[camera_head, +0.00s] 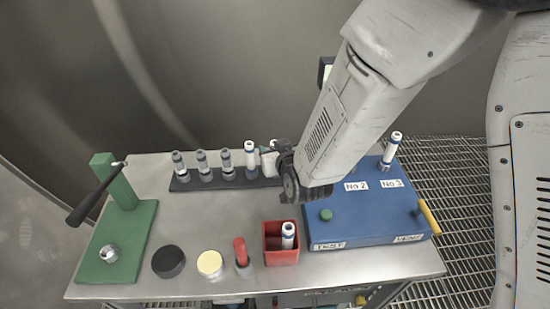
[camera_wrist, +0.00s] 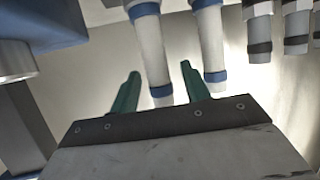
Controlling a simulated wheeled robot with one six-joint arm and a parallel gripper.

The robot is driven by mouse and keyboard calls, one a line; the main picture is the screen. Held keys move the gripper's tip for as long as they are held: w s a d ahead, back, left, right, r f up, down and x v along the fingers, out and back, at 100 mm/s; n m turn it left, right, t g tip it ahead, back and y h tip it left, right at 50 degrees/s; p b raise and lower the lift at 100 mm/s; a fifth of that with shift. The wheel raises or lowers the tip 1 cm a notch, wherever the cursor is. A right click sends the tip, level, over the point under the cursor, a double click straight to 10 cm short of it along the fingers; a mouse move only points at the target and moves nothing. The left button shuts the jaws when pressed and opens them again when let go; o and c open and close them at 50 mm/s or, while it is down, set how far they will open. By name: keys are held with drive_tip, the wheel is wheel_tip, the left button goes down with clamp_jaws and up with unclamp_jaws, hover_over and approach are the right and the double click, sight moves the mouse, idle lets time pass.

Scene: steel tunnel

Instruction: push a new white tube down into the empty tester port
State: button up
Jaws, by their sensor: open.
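The blue tester (camera_head: 350,215) stands at the right of the table, with labels No 2 and No 3. A white tube with blue bands (camera_head: 393,148) stands upright in it by No 3. My arm hides part of the tester's back left. A dark rack (camera_head: 230,182) at the back holds grey dark-banded tubes (camera_head: 202,163) and a white tube (camera_head: 250,155). My gripper (camera_wrist: 160,72) is open at the rack's right end. In the wrist view, a blue-banded white tube (camera_wrist: 149,45) shows between its green fingers, and another white tube (camera_wrist: 209,38) is just right of them.
A red box (camera_head: 281,257) holds a white tube. A green stand with a lever (camera_head: 125,215), a black disc (camera_head: 168,261), a cream disc (camera_head: 210,263) and a red-handled item (camera_head: 241,252) stand left. A yellow handle (camera_head: 429,218) is on the tester's right side. The table's middle is clear.

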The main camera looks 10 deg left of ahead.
clamp_jaws()
idle(0.3)
